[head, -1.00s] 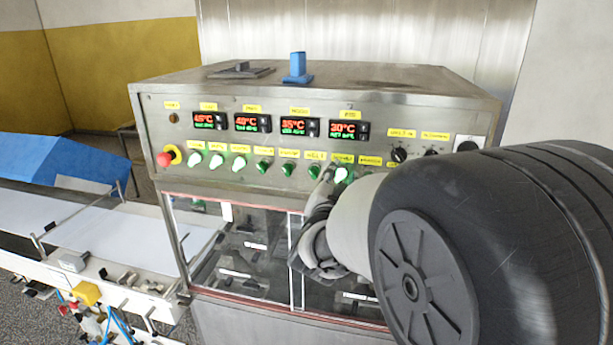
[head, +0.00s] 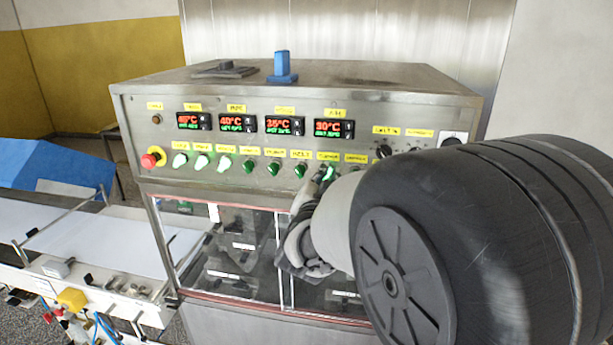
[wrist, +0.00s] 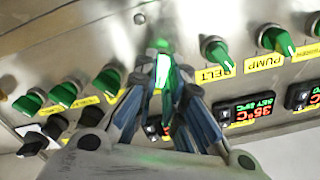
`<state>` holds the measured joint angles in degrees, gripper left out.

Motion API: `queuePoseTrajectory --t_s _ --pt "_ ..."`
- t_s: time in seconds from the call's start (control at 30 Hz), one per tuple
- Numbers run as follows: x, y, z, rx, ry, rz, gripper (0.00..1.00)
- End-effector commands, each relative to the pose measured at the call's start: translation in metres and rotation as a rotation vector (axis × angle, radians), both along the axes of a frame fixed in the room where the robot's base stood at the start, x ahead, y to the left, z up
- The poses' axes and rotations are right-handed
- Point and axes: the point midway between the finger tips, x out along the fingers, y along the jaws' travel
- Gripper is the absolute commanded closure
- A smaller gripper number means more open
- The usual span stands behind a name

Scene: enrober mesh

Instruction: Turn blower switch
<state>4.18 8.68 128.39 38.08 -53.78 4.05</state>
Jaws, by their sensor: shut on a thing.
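The blower switch (wrist: 163,72) is a green rotary knob with a bright, lit handle, in the row on the steel control panel (head: 400,112). In the wrist view my gripper (wrist: 162,62) is shut on it, with a fingertip on each side of the handle. The handle stands about upright in that picture. In the head view the switch (head: 329,172) shows green at my fingertips, and my gripper (head: 322,178) partly hides it. The belt switch (wrist: 216,50) and pump switch (wrist: 277,40) are beside it in the wrist view.
Unlit green knobs (wrist: 64,94) sit on the other side of my gripper. A red emergency stop (head: 152,157) is at the panel's left end. Temperature displays (head: 237,123) are above the row. A glass-fronted enclosure (head: 235,255) lies below. My arm covers the panel's lower right.

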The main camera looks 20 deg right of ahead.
Motion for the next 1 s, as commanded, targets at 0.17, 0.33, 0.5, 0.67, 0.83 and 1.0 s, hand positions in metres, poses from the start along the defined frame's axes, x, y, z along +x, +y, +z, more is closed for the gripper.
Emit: queuePoseTrajectory --t_s 0.17,0.33,0.5,0.67,0.83,1.0 --pt "0.0002 0.0003 0.0002 -0.056 0.038 0.0 1.0" --pt "0.0004 0.0006 0.0004 -0.157 0.106 0.0 1.0" --pt "0.0008 0.001 0.0008 -0.286 0.193 -0.001 1.0" --pt "0.0011 0.0015 0.0012 -0.412 0.279 -0.001 1.0" --pt "0.0014 0.0021 0.0014 -0.544 0.367 0.0 1.0" --pt "0.0018 0.0026 0.0012 -0.661 0.446 0.0 1.0"
